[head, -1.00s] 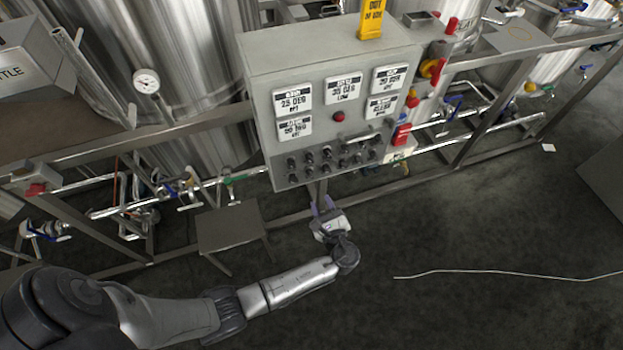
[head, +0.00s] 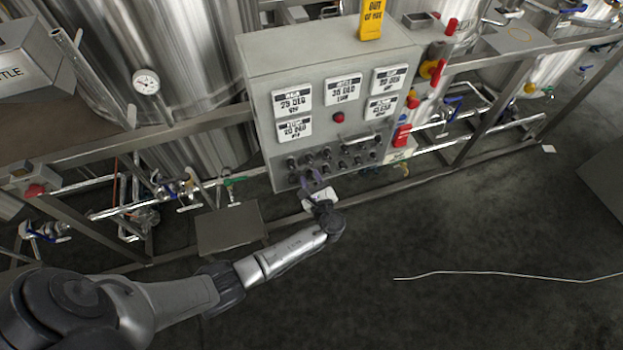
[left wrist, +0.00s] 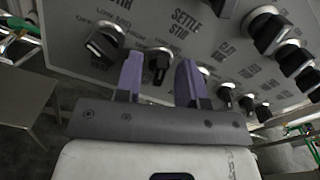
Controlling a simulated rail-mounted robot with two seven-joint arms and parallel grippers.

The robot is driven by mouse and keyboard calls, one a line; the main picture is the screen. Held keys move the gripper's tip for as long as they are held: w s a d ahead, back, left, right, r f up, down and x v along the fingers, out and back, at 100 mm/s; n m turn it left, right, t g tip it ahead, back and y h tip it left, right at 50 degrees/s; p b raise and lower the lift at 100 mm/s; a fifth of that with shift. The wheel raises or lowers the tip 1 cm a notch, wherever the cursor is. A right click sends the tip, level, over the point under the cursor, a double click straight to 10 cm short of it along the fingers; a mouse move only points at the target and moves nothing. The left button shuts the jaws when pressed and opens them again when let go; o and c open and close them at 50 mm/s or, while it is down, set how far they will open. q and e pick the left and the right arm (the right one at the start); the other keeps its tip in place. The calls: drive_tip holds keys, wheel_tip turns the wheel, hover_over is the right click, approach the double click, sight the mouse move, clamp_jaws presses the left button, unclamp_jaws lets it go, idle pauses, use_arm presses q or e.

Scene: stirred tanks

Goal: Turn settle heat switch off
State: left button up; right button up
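The grey control box (head: 335,130) carries rows of black knobs below its displays. My left gripper (head: 311,182) is at the lower left of its knob rows, reaching up from below. In the left wrist view, my left gripper (left wrist: 160,80) has its two purple fingers apart. A small black knob (left wrist: 158,64) shows between the fingertips; whether they touch it I cannot tell. A larger knob (left wrist: 105,42) with off, low and further settings is at upper left. A "SETTLE STIR" label (left wrist: 184,22) is above the fingers. I cannot read a settle heat label. My right gripper is not in view.
Steel tanks (head: 170,50) stand behind the box, with pipes and valves along the frame.

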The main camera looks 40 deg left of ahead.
use_arm(q)
drive_tip(key=shift+c, duration=0.2)
drive_tip(key=c, duration=0.6)
clamp_jaws()
drive_tip(key=n+b, duration=0.5)
drive_tip(key=n, duration=0.2)
drive_tip(key=shift+s+f+n, duration=0.1)
drive_tip(key=shift+f+n, duration=0.05)
drive_tip(key=shift+n, duration=0.25)
